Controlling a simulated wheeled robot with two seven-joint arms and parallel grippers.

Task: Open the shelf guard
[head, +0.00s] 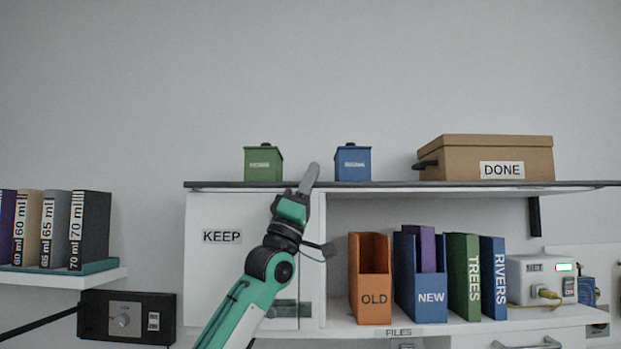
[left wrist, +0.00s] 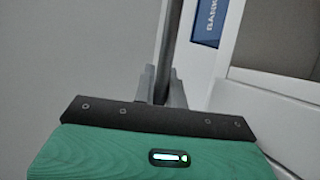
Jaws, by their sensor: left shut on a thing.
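A long dark strip, which looks like the shelf guard (head: 420,184), runs along the front edge of the white unit's top shelf in the head view. It lies level there. My left gripper (head: 312,170) reaches up to this strip from below, between the green and blue canisters. In the left wrist view, the two grey fingers of my left gripper (left wrist: 161,85) close on the dark strip (left wrist: 173,40), one on each side. In the head view the gripper hides a short part of the strip. My right gripper is not in view.
A green canister (head: 263,163), a blue canister (head: 352,163) and a brown DONE box (head: 520,150) stand on the top shelf. Below are OLD (head: 370,300) and NEW (head: 419,295) file holders, binders and a white device (head: 530,270). The KEEP door (head: 222,215) is left of my arm.

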